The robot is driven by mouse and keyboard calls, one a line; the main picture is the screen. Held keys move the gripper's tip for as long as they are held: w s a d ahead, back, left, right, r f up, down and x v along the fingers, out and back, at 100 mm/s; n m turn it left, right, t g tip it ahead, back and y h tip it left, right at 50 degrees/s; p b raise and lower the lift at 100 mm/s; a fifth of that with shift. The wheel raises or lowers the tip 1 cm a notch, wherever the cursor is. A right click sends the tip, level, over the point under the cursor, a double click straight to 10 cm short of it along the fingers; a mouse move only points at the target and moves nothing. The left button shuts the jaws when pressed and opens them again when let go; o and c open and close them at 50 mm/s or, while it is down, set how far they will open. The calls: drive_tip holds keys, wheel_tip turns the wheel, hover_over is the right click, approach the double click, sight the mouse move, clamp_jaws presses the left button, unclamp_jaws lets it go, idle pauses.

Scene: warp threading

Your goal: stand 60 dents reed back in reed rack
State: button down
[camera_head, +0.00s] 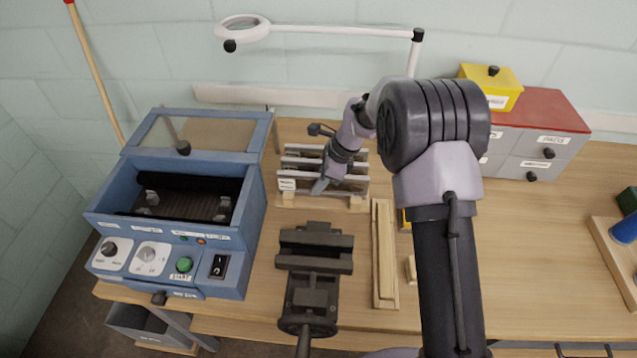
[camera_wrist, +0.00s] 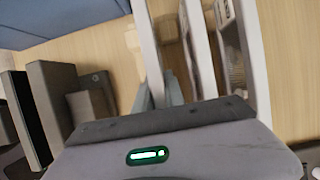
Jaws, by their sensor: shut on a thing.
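The reed rack stands at the back of the bench, left of centre in the head view; its pale wooden foot (camera_head: 357,203) shows. Several long reeds with pale bars lie across it in parallel. My gripper (camera_head: 322,186) is at the front reed (camera_head: 297,184), which has a white label too small to read. In the wrist view my gripper (camera_wrist: 165,98) is shut on a pale reed bar (camera_wrist: 148,45). Two more reeds (camera_wrist: 198,45) stand beside it on the right, apart from it. My fingers hide part of the held reed, and whether it is seated in a slot is unclear.
A blue machine with an open lid (camera_head: 250,190) stands left of the rack. A dark vise (camera_head: 316,250) and a long wooden piece (camera_head: 384,255) lie in front. Drawers with a red top (camera_head: 560,115) stand at the back right. A white lamp arm (camera_head: 340,31) hangs above.

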drive_tip(key=shift+f, duration=0.35)
drive_tip(key=c, duration=1.3)
unclamp_jaws()
drive_tip(key=shift+r, duration=0.1)
